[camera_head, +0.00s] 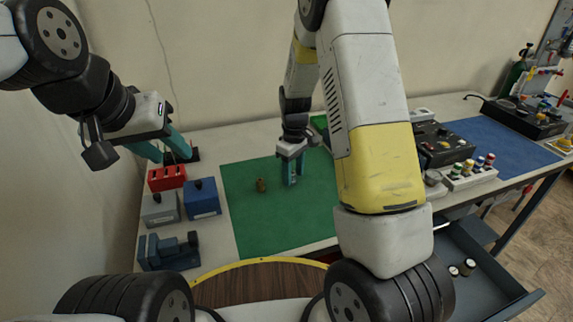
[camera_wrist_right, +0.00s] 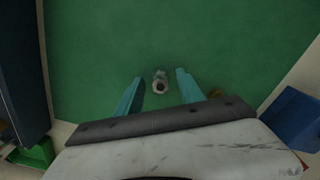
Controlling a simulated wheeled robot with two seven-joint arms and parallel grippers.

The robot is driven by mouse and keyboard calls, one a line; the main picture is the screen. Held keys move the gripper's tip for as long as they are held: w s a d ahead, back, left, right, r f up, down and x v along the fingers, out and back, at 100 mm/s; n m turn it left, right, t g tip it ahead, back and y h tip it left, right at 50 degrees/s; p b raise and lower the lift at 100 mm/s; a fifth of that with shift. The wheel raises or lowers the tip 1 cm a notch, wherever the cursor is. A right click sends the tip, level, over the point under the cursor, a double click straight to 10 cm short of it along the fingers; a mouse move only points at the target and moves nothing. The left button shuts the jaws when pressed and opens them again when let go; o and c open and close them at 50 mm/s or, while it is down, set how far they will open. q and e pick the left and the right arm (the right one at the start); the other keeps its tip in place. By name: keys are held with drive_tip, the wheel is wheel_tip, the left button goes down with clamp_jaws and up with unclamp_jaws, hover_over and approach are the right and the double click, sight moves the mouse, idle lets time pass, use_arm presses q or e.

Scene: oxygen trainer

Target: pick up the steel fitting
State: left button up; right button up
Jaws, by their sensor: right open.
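The steel fitting (camera_wrist_right: 160,83) is a small grey cylinder with a dark opening, standing on the green mat (camera_head: 245,215). In the right wrist view it lies between the fingertips of my open right gripper (camera_wrist_right: 159,82), with gaps to both fingers. In the head view my right gripper (camera_head: 292,178) points down over the mat, and its fingers mostly hide the fitting. My left gripper (camera_head: 166,151) is open and empty, raised at the left near the wall. Whether the right fingertips reach the mat is unclear.
A brass fitting (camera_head: 261,185) stands on the mat left of my right gripper. A red box (camera_head: 167,177), blue box (camera_head: 202,198), grey box (camera_head: 160,209) and dark vise (camera_head: 168,252) line the table's left side. Equipment and a blue mat (camera_head: 490,140) are at right.

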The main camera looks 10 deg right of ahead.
drive_tip(key=shift+f, duration=0.25)
clamp_jaws()
drive_tip(key=shift+r, duration=0.15)
